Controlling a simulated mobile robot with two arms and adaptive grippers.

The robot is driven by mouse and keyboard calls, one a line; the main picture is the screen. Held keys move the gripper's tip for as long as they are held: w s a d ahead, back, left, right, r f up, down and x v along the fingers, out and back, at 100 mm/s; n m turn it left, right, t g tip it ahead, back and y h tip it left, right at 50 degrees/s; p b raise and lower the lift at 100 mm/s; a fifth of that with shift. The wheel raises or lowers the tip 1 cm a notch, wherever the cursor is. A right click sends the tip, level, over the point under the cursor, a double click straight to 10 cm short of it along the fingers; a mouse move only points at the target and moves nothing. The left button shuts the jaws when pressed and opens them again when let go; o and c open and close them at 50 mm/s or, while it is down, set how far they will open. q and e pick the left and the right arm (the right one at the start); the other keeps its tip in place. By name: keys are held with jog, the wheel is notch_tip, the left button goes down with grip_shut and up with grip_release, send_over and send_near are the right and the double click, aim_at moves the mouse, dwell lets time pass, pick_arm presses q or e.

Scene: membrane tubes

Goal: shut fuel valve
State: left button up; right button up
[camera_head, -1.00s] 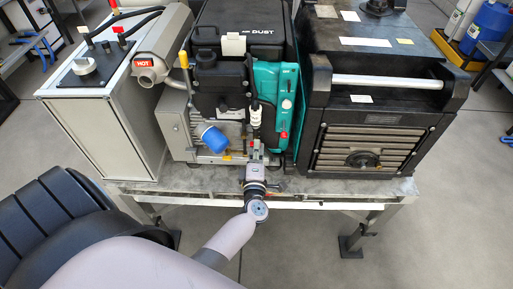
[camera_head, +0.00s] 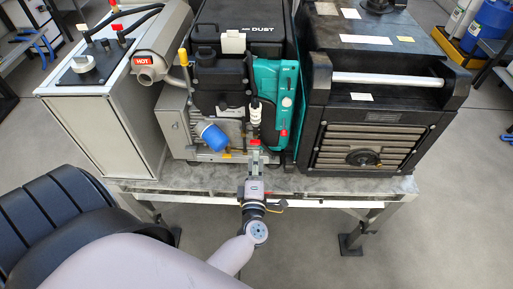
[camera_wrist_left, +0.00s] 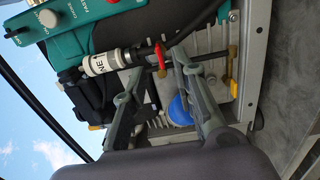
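The fuel valve shows as a small red handle (camera_wrist_left: 160,56) beside the white inline fuel filter (camera_wrist_left: 105,62) and black hose in the left wrist view. In the head view the red handle (camera_head: 254,142) is small, below the filter (camera_head: 255,113) on the front of the engine. My left gripper (camera_head: 255,147) points at it from the front. In the left wrist view its two fingers (camera_wrist_left: 157,66) are apart, with the red handle near and between their tips. Whether a finger touches it, I cannot tell. My right gripper is not in view.
A blue cylindrical filter (camera_head: 213,138) sits just left of the gripper. A teal control panel (camera_head: 276,98) stands to the right. A grey cabinet (camera_head: 110,130) and a black louvred unit (camera_head: 370,135) flank the engine on the metal table (camera_head: 330,186). Floor in front is clear.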

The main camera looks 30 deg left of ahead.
pick_arm(q)
jog(key=v, duration=0.5)
jog(key=shift+s+d, duration=0.1)
jog(key=shift+s, duration=0.2)
jog(key=s+d+f+m+g+h+b, duration=0.1)
jog(key=s+d+f+m+h+b, duration=0.3)
jog(key=f, duration=0.6)
jog(key=s+d+f+m+g+h, duration=0.1)
jog(key=d+f+m+h, duration=0.15)
jog(key=f+m, duration=0.6)
jog(key=s+d+f+m+g+h+b, duration=0.2)
jog(key=d+f+m+h, duration=0.15)
jog(key=f, duration=0.85)
jog(key=s+a+f+m+g+b, duration=0.1)
jog(key=s+a+f+m+g, duration=0.1)
jog(key=s+f, duration=0.5)
jog(key=s+a+f+m+g+b, duration=0.1)
jog(key=s+a+f+m+g, duration=0.2)
jog(key=s+f, duration=0.4)
jog(key=s+a+f+m+g+b, duration=0.2)
jog(key=s+f+m+g, duration=0.3)
jog(key=s, duration=0.8)
notch_tip(320, 180, down, 3)
jog(key=shift+a+r+m, duration=0.2)
jog(key=shift+a+m, duration=0.1)
jog(key=shift+a, duration=0.1)
jog(key=shift+s, duration=0.1)
